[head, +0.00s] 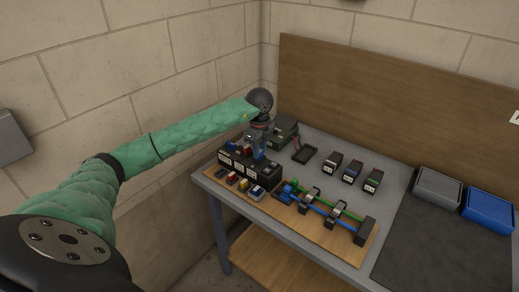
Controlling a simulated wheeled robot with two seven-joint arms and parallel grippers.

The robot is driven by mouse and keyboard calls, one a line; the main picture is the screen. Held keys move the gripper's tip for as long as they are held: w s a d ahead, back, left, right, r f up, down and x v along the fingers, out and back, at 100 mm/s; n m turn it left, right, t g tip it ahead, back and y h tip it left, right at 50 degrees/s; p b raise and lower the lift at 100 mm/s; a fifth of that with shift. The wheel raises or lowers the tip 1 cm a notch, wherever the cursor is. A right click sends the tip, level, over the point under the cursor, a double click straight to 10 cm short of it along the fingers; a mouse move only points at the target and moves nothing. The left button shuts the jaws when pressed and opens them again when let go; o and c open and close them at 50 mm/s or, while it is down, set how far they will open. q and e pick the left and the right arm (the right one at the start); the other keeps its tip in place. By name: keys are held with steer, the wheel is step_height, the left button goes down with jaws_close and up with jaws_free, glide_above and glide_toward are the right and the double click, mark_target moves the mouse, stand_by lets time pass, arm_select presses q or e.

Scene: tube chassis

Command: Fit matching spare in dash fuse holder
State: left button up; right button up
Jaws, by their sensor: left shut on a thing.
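The black fuse holder block (247,170) stands at the left end of the bench, with a red piece and a blue piece showing in or on its top. My left gripper (259,146) is over this block, pointing down and shut on a small blue piece (259,154). I cannot tell whether that piece is seated in the block or just above it. In front of the block lie a red-topped piece (232,178), a yellow one (243,185) and a blue one (257,192) on the wooden board. My right gripper is not in view.
A board (325,240) carries blue and green tubes in black clamps. Behind are a dark box (283,133), a black tray (305,153) and three small black modules (352,171). Grey (437,188) and blue (488,209) bins stand right. The dark mat (430,250) is clear.

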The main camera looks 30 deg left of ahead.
arm_select(q)
steer(key=shift+f, duration=0.4)
steer(key=o, duration=0.6)
steer(key=shift+o, duration=0.2)
steer(key=shift+r, duration=0.15)
step_height(320, 180, up, 11)
steer(key=p, duration=0.4)
stand_by(0.5)
stand_by(0.4)
